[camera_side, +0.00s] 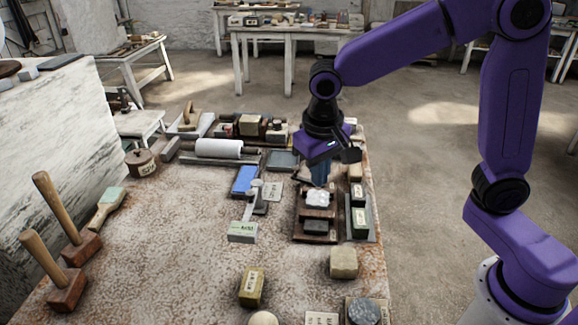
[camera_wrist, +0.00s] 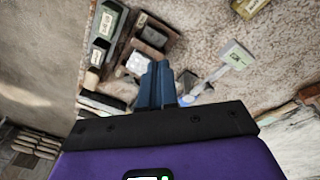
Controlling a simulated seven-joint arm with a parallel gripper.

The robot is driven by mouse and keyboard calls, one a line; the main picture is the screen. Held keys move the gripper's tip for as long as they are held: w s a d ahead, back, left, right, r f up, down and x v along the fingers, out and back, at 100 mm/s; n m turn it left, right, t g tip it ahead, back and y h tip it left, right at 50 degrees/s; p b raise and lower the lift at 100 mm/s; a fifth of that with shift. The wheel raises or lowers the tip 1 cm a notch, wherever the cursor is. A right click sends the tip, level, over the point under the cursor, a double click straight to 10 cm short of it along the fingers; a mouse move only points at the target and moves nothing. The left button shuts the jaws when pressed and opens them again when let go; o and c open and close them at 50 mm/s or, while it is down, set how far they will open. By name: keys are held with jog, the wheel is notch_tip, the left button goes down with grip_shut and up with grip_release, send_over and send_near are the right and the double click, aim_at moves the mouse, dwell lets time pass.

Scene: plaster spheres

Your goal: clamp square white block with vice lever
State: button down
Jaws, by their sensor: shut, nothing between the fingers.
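The white block (camera_side: 317,198) sits between the brown jaws of a small vice (camera_side: 318,213) on the right part of the table. It also shows in the wrist view (camera_wrist: 138,64), with a brown jaw (camera_wrist: 153,36) beside it. A grey lever-like piece (camera_side: 250,209) with a pale green labelled end (camera_side: 243,232) stands left of the vice; I cannot tell whether it is joined to it. The piece shows in the wrist view too (camera_wrist: 215,74). My gripper (camera_side: 320,182) is shut and empty, pointing down just above and behind the block; its blue fingers (camera_wrist: 163,68) are together.
A blue box (camera_side: 244,180) lies left of my gripper. Labelled dark blocks (camera_side: 360,222) stand along the right edge. A tan block (camera_side: 343,262) and a yellowish block (camera_side: 252,287) lie in front. Mallets (camera_side: 67,288) lie at left. The middle left is clear.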

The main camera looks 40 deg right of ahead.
jog(key=w+d+f+m+h, duration=0.1)
jog(key=w+f+m, duration=0.1)
jog(key=w+m, duration=0.5)
jog(key=w+d+f+m+h, duration=0.1)
jog(key=w+d+f+m, duration=0.1)
jog(key=w+m, duration=0.5)
jog(key=shift+w+f, duration=0.35)
jog(key=shift+w, duration=2.5)
jog(key=shift+f, duration=0.1)
jog(key=x, duration=0.3)
jog(key=d+x, duration=0.1)
jog(key=x, duration=0.3)
jog(key=d+x, duration=0.1)
jog(key=x, duration=0.3)
jog(key=shift+w+d+r, duration=0.25)
jog(key=shift+w+r, duration=0.1)
jog(key=shift+w+d+f, duration=0.1)
jog(key=shift+w+d, duration=0.05)
jog(key=shift+d, duration=0.45)
